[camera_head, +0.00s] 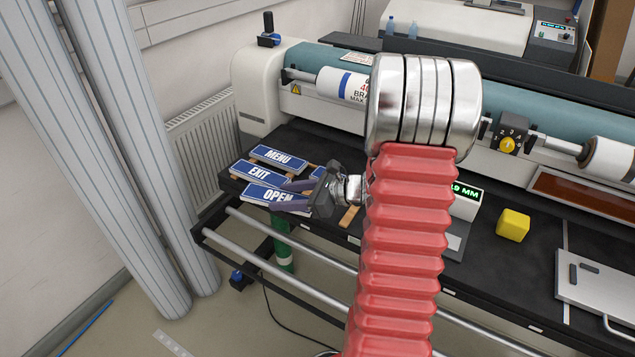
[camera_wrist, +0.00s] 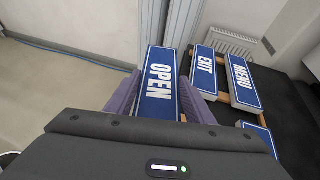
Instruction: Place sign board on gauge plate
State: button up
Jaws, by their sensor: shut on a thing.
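A blue sign board (camera_head: 262,191) with white OPEN lettering is between the fingers of my gripper (camera_head: 291,196). In the wrist view the fingers press on both long sides of the OPEN board (camera_wrist: 159,84). The board is at the left end of the dark bench, near the other signs; I cannot tell if it is clear of the rack. The gauge plate (camera_head: 452,243), a grey plate by a display reading in MM, is right of my arm. My red arm hides part of it.
MENU (camera_head: 278,157) and EXIT (camera_head: 257,173) boards lie on wooden strips beside the held board. Another blue board (camera_wrist: 259,136) lies nearby. A yellow cube (camera_head: 513,225) and a grey board with a handle (camera_head: 598,285) are on the right. A roller machine (camera_head: 330,62) stands behind.

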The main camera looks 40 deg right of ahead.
jog(key=w+a+f+n+g+y, duration=0.1)
jog(key=a+f, duration=0.3)
jog(key=a, duration=0.6)
jog(key=w+a+f+n+g+y, duration=0.2)
jog(key=a+f, duration=0.3)
jog(key=a, duration=0.6)
jog(key=shift+f+n+g+y, duration=0.15)
jog(key=shift+n+g+y, duration=0.3)
jog(key=shift+n, duration=0.25)
jog(key=shift+w+a, duration=0.1)
jog(key=shift+a, duration=0.05)
